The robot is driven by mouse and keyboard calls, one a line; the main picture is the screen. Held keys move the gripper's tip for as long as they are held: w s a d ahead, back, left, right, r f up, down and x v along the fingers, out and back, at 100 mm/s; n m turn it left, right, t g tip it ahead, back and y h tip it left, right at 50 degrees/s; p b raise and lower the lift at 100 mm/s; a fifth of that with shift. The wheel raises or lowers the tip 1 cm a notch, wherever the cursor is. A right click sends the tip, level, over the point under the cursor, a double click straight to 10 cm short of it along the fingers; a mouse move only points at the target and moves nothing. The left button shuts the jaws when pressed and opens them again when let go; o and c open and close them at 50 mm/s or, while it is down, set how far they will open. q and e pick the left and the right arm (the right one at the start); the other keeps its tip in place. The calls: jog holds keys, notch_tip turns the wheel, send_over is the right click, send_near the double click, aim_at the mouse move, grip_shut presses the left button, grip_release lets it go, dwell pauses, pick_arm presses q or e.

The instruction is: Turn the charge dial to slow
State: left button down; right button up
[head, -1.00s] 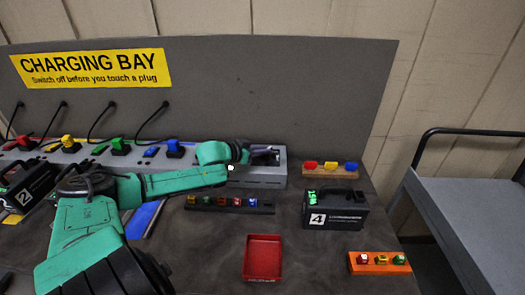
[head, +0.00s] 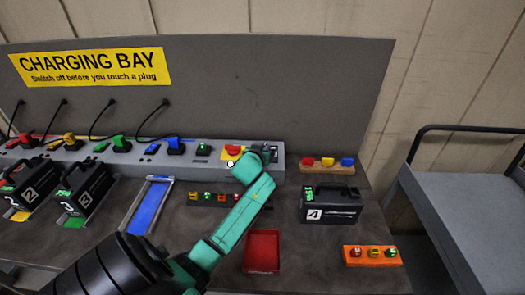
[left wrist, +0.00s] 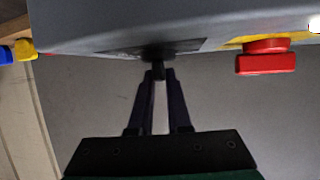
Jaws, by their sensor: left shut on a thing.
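The charge dial sits on a dark plate (head: 271,155) near the right end of the long grey charging strip (head: 215,161). In the head view my left arm covers most of it. In the left wrist view the dial (left wrist: 158,69) is a small dark knob below its dark plate (left wrist: 190,46). My left gripper (left wrist: 160,77) has its two fingers closed on the knob, which also hides its pointer. In the head view the left gripper (head: 264,150) is at the strip's right end. I cannot read the dial's setting. My right gripper is not in view.
A red knob on a yellow plate (head: 233,150) is just left of the dial; it also shows in the wrist view (left wrist: 266,58). In front lie a rack of small coloured pieces (head: 208,197), a red tray (head: 263,250) and battery 4 (head: 330,205).

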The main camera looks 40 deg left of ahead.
pick_arm(q)
jog(key=shift+w+d+f+n+g+y+b, duration=0.1)
jog(key=shift+n+g+y+b, duration=0.1)
jog(key=shift+n+y+b, duration=0.25)
jog(key=shift+f+n+g+y+b, duration=0.1)
jog(key=shift+n+g+y+b, duration=0.1)
jog(key=shift+n+y+b, duration=0.2)
jog(key=shift+r+n+y+b, duration=0.15)
jog(key=shift+n+y+b, duration=0.1)
jog(key=shift+y+b, duration=0.1)
jog(key=shift+r, duration=0.1)
jog(key=c, duration=0.9)
grip_release()
jog(key=shift+o, duration=0.2)
jog(key=b+v, duration=0.1)
jog(key=v, duration=1.3)
jog(key=shift+d+r+g+b, duration=0.15)
jog(key=shift+r+g+b, duration=0.15)
jog(key=shift+b, duration=0.05)
